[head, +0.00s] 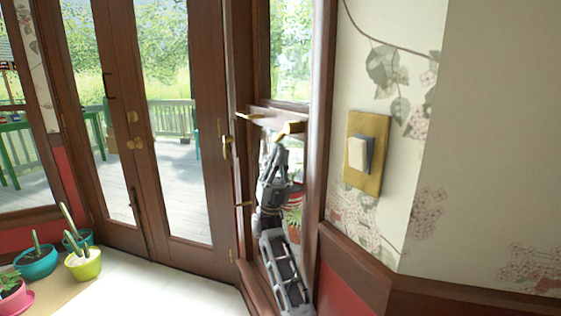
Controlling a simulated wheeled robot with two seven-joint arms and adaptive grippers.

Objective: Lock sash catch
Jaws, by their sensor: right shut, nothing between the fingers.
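A narrow sash window with a dark wood frame (319,75) stands right of the glass doors. At its middle rail, a brass piece that looks like the sash catch (292,127) sticks out. My right gripper (277,143) reaches up from below, in front of the lower pane. Its fingers are shut and empty, just below and left of the brass piece. I cannot tell whether they touch it. The rail around the catch is blurred, so the catch's exact position is unclear. My left gripper is out of view.
Another brass fitting (249,116) sticks out at the window's left side. Brown glass doors (147,120) with brass knobs stand to the left. A brass light switch plate (381,130) is on the floral wall at right. Potted plants (84,264) stand on the floor at lower left.

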